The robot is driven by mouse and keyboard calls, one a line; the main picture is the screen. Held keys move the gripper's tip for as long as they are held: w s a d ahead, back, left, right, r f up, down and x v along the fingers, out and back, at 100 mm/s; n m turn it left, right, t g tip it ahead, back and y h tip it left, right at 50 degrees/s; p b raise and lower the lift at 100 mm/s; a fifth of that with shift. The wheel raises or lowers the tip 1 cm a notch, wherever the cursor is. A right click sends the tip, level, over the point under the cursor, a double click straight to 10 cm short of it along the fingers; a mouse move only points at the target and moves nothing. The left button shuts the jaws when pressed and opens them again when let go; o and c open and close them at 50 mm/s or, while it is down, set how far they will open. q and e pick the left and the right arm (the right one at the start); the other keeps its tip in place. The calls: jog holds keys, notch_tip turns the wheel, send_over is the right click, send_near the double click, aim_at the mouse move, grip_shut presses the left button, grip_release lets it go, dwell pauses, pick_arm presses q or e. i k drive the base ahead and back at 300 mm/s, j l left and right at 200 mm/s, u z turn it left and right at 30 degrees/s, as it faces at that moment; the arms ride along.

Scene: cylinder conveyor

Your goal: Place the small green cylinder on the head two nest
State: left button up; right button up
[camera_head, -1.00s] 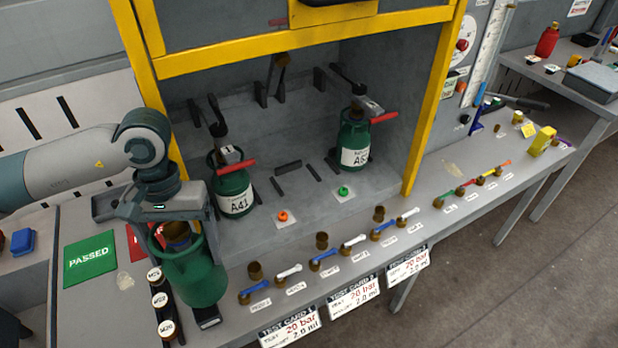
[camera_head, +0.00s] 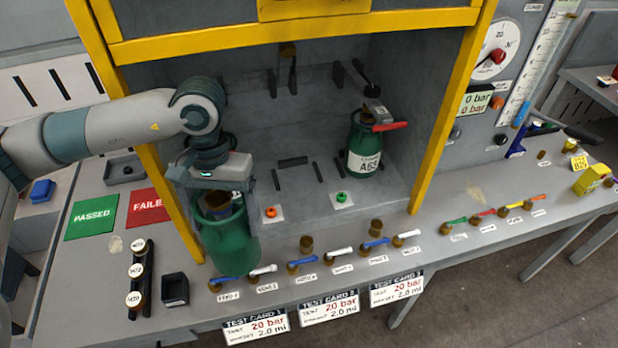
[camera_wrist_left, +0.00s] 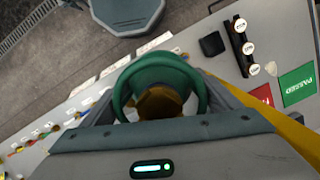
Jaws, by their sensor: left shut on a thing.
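My left gripper (camera_head: 217,203) is shut on a green cylinder (camera_head: 230,245) with a brass-coloured top, upright in front of the left part of the yellow-framed test cabinet (camera_head: 300,40). Its green collar (camera_wrist_left: 160,72) and brass valve (camera_wrist_left: 160,103) show between the fingers in the left wrist view. Another green cylinder, labelled A65 (camera_head: 364,160), stands in the cabinet's right position below a clamp, with a red lever (camera_head: 390,126). The cabinet's left position is hidden behind my left arm and gripper. I cannot read which nest is head two. My right gripper is not in view.
An orange button (camera_head: 270,212) and a green button (camera_head: 341,197) sit before the cabinet positions. PASSED (camera_head: 93,221) and FAILED (camera_head: 148,207) mats, a black rack (camera_head: 140,275) and a black box (camera_head: 175,289) lie left.

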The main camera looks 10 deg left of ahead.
aim_at(299, 180)
jog(key=i+l+u, duration=0.1)
jog(key=l, duration=0.45)
jog(key=i+l, duration=0.1)
jog(key=l, duration=0.45)
jog(key=i+l+u, duration=0.15)
jog(key=l, duration=0.45)
jog(key=k, duration=0.05)
